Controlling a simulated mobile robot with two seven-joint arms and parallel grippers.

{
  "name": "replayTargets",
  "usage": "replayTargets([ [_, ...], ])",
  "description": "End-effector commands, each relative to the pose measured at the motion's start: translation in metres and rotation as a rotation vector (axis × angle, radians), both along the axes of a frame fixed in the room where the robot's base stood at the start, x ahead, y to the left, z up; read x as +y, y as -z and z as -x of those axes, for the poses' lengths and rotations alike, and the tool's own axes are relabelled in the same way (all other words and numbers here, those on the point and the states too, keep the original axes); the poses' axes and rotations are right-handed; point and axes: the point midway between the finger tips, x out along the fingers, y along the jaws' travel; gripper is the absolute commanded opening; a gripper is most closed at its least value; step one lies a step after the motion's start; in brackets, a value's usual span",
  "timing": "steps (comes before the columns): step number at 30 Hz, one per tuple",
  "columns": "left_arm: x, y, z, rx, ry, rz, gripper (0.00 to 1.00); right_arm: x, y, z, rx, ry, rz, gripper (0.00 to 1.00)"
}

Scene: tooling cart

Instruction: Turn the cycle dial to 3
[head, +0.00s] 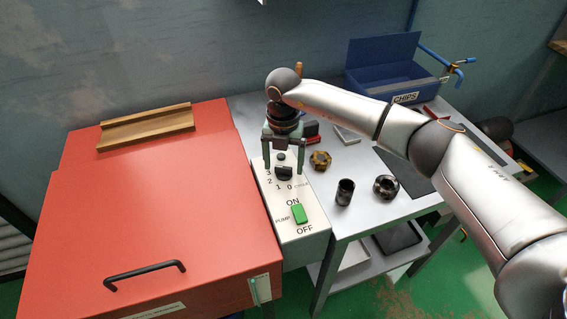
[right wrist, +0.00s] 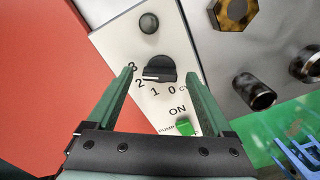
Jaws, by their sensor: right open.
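The cycle dial (head: 284,173) is a black knob on a pale control panel (head: 310,240), with 3, 2, 1 and 0 printed around its left and lower side. In the right wrist view the dial (right wrist: 160,67) shows a white mark on its lower left edge, toward 2 and 3; I cannot tell exactly which number it points at. My right gripper (head: 284,168) is open above the panel. Its green fingers (right wrist: 159,74) are on either side of the dial, and no contact shows. My left gripper is not in view.
A green pump switch (head: 298,214) sits below the dial, and a small dark knob (right wrist: 149,23) above it. A red lidded box (head: 160,220) stands left. On the grey cart top are a dark cup (head: 345,192), nut-like parts (head: 320,160) and a blue CHIPS bin (head: 385,65).

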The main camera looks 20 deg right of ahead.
Motion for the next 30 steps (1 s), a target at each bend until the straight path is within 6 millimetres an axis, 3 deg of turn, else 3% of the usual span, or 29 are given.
replayTargets([
  [15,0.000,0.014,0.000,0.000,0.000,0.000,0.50,0.000,-0.100,-0.001,-0.005,0.001,-0.002,0.85],
  [21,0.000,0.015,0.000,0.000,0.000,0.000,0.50,0.000,-0.117,0.000,-0.003,0.001,-0.001,0.85],
  [30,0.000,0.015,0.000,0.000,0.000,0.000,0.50,0.000,-0.119,0.000,-0.001,0.001,0.000,0.85],
])
